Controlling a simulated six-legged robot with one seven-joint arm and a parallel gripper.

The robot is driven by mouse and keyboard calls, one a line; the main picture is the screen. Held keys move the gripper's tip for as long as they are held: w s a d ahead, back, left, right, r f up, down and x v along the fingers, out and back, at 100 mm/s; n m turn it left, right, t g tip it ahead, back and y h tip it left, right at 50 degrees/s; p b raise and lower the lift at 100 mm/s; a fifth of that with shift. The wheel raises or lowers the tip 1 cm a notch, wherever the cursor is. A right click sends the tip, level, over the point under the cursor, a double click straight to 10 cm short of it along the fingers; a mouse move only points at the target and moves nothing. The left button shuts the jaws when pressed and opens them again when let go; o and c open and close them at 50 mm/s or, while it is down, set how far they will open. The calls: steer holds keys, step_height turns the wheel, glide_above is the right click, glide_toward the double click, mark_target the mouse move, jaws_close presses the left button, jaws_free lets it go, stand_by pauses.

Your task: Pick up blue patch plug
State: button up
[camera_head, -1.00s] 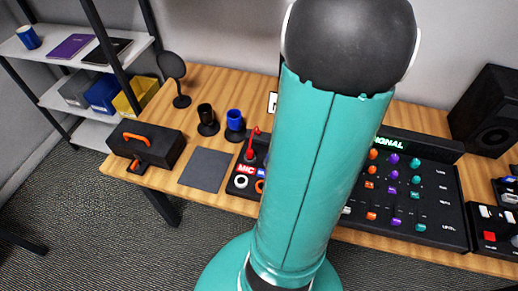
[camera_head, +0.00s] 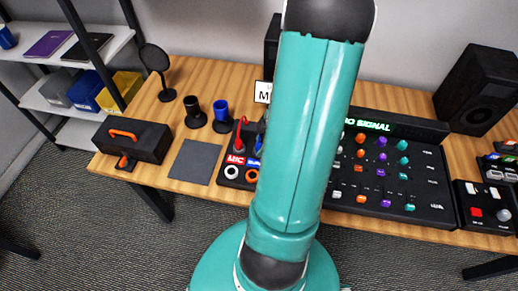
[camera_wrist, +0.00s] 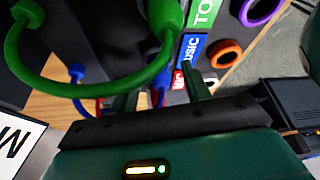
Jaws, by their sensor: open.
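The blue patch plug (camera_head: 259,144) shows only in part beside my arm in the head view, on the dark patch board (camera_head: 232,178), right of the red plug (camera_head: 240,140). In the wrist view a blue plug end with its cable (camera_wrist: 77,74) is at the left, partly behind a large green cable loop (camera_wrist: 100,90). My gripper (camera_wrist: 160,92) is open, its green fingers apart near the red and blue labels. I see nothing held between them. In the head view my arm hides the gripper.
The mixer panel (camera_head: 390,175) fills the right. The green loop and plug crowd the gripper.

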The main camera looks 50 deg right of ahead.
steer(key=shift+w+a+f, duration=0.1)
steer(key=shift+w+f, duration=0.05)
steer(key=shift+f, duration=0.2)
jaws_close()
steer(key=shift+r, duration=0.2)
